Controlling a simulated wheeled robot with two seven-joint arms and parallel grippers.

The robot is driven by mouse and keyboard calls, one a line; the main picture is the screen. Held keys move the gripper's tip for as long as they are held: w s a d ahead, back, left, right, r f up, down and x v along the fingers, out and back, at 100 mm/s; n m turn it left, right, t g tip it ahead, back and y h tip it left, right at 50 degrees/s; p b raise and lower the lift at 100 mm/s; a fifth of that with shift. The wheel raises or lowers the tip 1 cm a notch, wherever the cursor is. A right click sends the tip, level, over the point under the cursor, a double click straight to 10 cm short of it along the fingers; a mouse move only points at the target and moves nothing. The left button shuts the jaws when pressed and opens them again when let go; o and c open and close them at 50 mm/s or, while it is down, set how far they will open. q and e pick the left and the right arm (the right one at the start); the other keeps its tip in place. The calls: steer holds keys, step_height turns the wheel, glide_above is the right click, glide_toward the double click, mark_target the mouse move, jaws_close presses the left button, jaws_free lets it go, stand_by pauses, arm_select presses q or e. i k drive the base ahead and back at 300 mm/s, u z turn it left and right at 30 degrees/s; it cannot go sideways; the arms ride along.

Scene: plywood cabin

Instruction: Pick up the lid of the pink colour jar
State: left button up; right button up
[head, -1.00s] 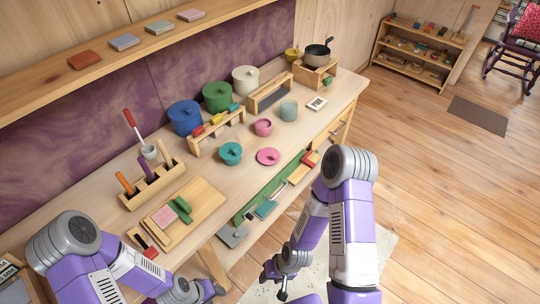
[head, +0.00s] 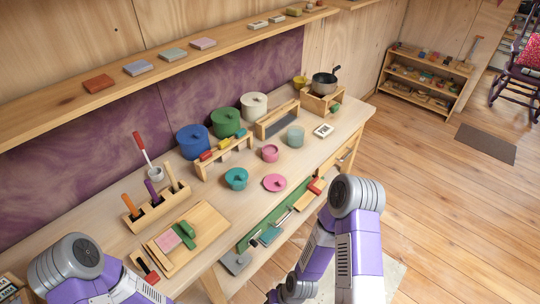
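The pink lid (head: 274,182), a flat disc with a small knob, lies on the wooden workbench near its front edge. The small pink jar (head: 270,154) stands just behind it, apart from it. A teal lidded pot (head: 236,178) stands to the left of the lid. My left arm comes in at the lower left and my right arm at the lower right, in front of the bench.
A green rail with tools (head: 273,216) runs along the bench's front edge, close to the lid. A low wooden rack (head: 223,156) and larger blue (head: 193,142), green and cream pots stand behind. A wooden tray (head: 207,222) lies left. Bench surface right of the lid is partly clear.

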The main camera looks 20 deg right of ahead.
mark_target(274, 182)
steer(key=u, duration=1.85)
steer(key=k, duration=0.95)
steer(key=z, duration=1.4)
steer(key=i, duration=0.5)
steer(key=z, duration=0.05)
